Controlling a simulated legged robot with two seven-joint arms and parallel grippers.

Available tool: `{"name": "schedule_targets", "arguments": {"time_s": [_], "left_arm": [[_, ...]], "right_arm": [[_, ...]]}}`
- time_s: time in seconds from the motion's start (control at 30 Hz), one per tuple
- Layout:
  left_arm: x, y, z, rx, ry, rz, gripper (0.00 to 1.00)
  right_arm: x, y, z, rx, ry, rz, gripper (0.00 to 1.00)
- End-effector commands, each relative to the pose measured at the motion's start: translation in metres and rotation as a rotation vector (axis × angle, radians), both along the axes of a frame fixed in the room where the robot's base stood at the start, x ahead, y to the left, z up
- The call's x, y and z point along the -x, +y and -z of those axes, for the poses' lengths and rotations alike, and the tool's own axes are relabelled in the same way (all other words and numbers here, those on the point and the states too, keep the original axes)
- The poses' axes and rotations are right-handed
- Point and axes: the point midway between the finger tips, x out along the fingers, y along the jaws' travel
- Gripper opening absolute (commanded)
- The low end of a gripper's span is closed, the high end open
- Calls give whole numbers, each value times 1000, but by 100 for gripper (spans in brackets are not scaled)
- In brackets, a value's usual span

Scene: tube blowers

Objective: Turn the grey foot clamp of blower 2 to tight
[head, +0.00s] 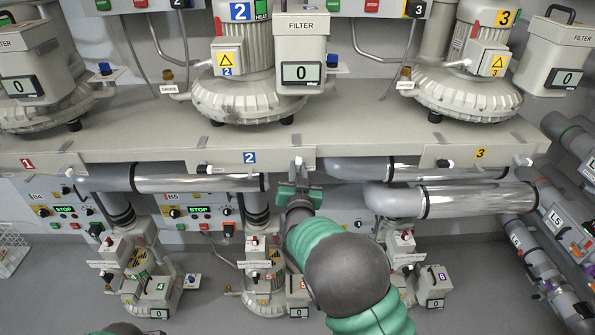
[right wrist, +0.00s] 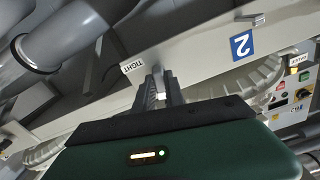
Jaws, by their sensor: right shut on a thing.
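My right gripper (head: 298,172) is at the shelf's front edge, just right of the blue 2 label. It is shut on the small grey foot clamp (right wrist: 158,78), which shows between its fingers in the right wrist view (right wrist: 160,90). A TIGHT label (right wrist: 132,66) is beside the fingertips there. The fingers hide much of the clamp, so its exact angle is unclear. My left gripper is not in view.
Shiny pipes (head: 200,183) run under the shelf (head: 340,135) on both sides of my right gripper. Blower 3 (head: 468,90) stands to the right.

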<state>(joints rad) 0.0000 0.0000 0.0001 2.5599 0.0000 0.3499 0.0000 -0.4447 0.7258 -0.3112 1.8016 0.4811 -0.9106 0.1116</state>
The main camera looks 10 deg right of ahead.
Motion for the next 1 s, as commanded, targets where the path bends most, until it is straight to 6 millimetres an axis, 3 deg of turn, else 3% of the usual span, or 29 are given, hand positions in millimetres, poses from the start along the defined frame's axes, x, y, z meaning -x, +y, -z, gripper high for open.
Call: {"name": "schedule_targets", "arguments": {"time_s": [0.37, 1.0], "left_arm": [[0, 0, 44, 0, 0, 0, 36], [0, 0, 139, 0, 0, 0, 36]], "right_arm": [[0, -1, 8, -218, -38, 0, 0], [1, -3, 12, -813, -141, -1, 0]]}}
